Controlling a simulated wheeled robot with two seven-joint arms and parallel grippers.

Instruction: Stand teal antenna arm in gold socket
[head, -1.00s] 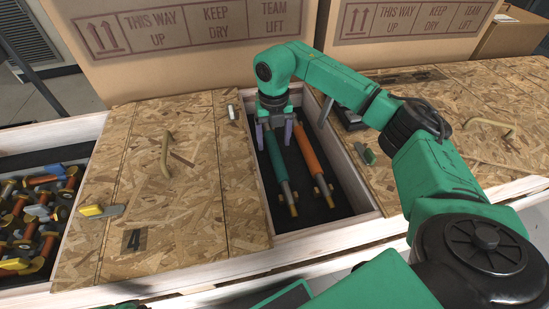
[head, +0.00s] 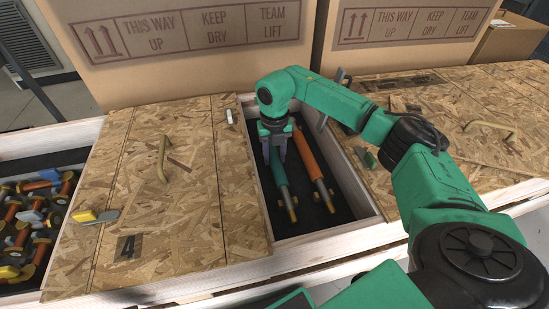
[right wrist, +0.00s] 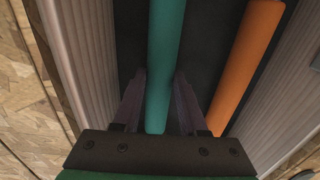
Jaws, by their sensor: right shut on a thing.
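The teal antenna arm (head: 281,179) lies in the open crate compartment (head: 330,212), with a grey shaft and a gold tip toward the near side. My right gripper (head: 275,152) is down in the compartment, shut on the teal arm's body. In the right wrist view its two fingers (right wrist: 158,92) stand on either side of the teal arm (right wrist: 163,60). An orange arm (head: 307,155) lies beside it to the right; it also shows in the right wrist view (right wrist: 245,55). My left gripper is out of view, and I see no gold socket.
Wooden lids (head: 188,220) with handles flank the compartment, and its pale walls are close on both sides. Large cardboard boxes (head: 200,50) stand behind. A bin of mixed coloured parts (head: 28,225) is at the left.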

